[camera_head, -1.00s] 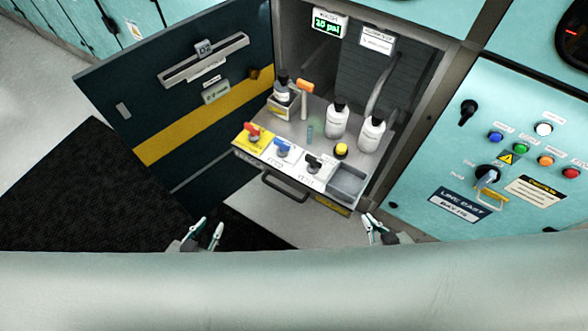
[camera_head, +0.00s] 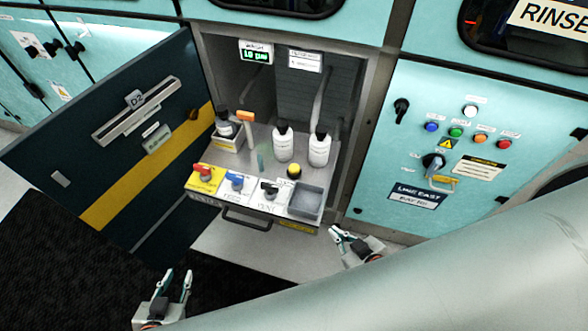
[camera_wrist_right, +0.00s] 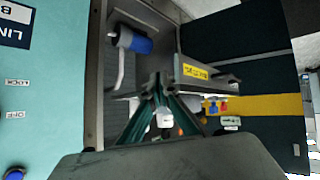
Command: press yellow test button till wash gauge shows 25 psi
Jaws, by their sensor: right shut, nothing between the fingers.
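The yellow test button (camera_head: 294,171) stands on the pulled-out shelf (camera_head: 262,190), behind the grey tray at its right end. The wash gauge (camera_head: 255,51) hangs at the top left of the open bay; its green digits look like 10 psi, but are too small to be sure. My right gripper (camera_head: 338,232) is shut and empty, right of and below the shelf, clear of the button. In the right wrist view its fingertips (camera_wrist_right: 158,82) meet before the bay. My left gripper (camera_head: 178,273) is open and empty, low at the left, away from the shelf.
Red, blue and black valve handles (camera_head: 237,184) line the shelf's front, above a dark pull handle (camera_head: 245,217). White bottles (camera_head: 283,143) stand behind the button. An open dark door (camera_head: 110,130) is at left; a teal control panel (camera_head: 460,150) is at right.

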